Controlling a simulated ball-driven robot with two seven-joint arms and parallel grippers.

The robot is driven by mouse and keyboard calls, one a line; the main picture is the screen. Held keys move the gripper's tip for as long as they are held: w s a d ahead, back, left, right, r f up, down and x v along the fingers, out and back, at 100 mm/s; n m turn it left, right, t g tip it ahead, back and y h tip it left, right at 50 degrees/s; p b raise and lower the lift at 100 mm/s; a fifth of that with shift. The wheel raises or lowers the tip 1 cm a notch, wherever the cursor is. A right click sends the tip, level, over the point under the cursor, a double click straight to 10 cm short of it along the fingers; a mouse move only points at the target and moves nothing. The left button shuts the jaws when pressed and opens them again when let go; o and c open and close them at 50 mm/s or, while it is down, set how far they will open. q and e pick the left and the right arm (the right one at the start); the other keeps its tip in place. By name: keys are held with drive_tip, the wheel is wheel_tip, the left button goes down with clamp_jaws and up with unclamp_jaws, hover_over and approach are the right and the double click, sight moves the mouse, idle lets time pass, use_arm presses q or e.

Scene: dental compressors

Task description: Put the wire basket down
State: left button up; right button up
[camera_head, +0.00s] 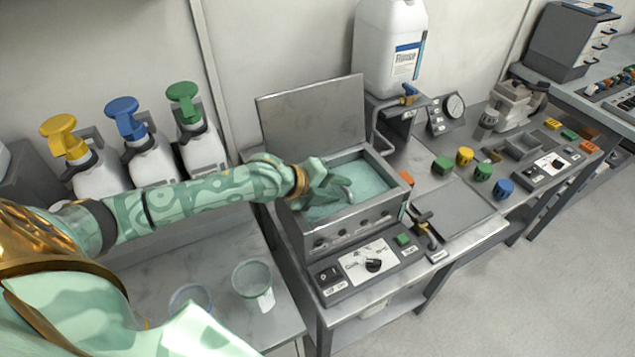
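My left gripper (335,185) reaches in from the left over an open metal tank (350,235) filled with pale green liquid (368,183). Its fingers are at or just above the liquid, near the middle of the tank. A small grey piece shows at the fingertips, but I cannot tell whether it is part of a wire basket. No wire basket can be made out clearly. Whether the fingers are open or shut is too unclear to tell. My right gripper is not in view.
The tank's raised lid (312,120) stands behind it, with a white jug (390,50) at the back. Several pump bottles (150,150) stand at left. A clear cup (252,284) is on the lower-left counter. A flat metal plate (455,215) lies right of the tank.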

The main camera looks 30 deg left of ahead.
use_arm(q)
drive_tip(key=p+v, duration=0.1)
drive_tip(key=v, duration=0.7)
drive_tip(key=shift+s+r, duration=0.1)
idle(0.8)
